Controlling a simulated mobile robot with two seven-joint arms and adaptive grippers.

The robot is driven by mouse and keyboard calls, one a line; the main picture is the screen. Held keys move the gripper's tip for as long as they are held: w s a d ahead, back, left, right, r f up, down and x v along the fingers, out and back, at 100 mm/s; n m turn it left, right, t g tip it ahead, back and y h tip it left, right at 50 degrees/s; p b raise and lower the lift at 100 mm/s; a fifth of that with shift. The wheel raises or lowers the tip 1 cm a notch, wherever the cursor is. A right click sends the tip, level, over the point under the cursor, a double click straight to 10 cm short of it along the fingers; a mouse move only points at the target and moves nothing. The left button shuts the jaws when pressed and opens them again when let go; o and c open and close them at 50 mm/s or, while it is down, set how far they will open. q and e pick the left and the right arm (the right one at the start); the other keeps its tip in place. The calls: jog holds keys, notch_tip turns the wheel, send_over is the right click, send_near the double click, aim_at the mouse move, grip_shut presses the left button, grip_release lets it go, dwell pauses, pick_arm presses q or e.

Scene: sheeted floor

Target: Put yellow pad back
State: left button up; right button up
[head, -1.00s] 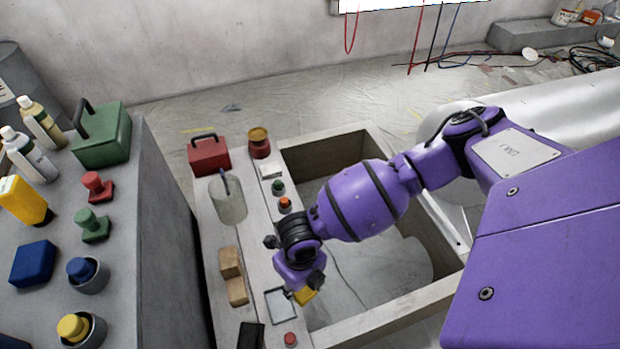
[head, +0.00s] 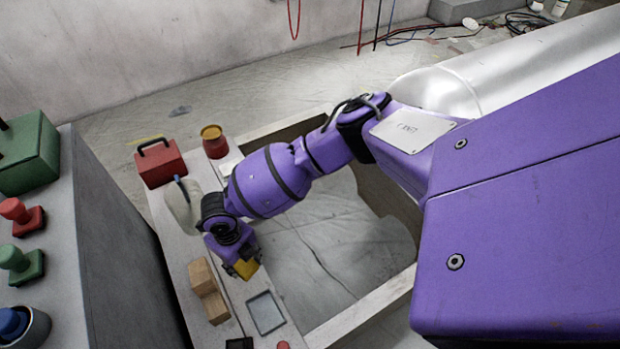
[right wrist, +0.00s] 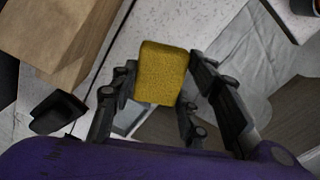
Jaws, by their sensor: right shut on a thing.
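The yellow pad (head: 246,268) is a small rough block. My right gripper (head: 240,264) is shut on it and holds it above the pale ledge, up and left of a shallow square tray (head: 266,313). In the right wrist view the pad (right wrist: 162,72) sits between the two dark fingers (right wrist: 160,85), its front face fully visible. The square tray shows bare and empty in the head view. I cannot tell the pad's exact height above the ledge. My left gripper is not in view.
A dark item (head: 239,343) and a red button (head: 283,345) are near the bottom. A red box (head: 160,163) and a red-yellow jar (head: 214,141) stand farther back. The framed opening (head: 325,255) lies to the right.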

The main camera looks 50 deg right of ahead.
aim_at(241, 266)
jog(key=shift+w+a+f, duration=0.1)
jog(key=shift+w, duration=0.2)
jog(key=f, duration=0.1)
jog(key=f+b, duration=0.1)
jog(key=f, duration=0.2)
jog(key=shift+w+b, duration=0.25)
jog(key=shift+b, duration=0.05)
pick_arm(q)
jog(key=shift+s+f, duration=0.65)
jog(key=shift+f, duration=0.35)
pick_arm(e)
jog(key=shift+r, duration=0.15)
jog(key=shift+s, duration=0.1)
jog(key=o, duration=0.6)
jog(key=shift+f, duration=0.2)
jog(key=o, duration=0.4)
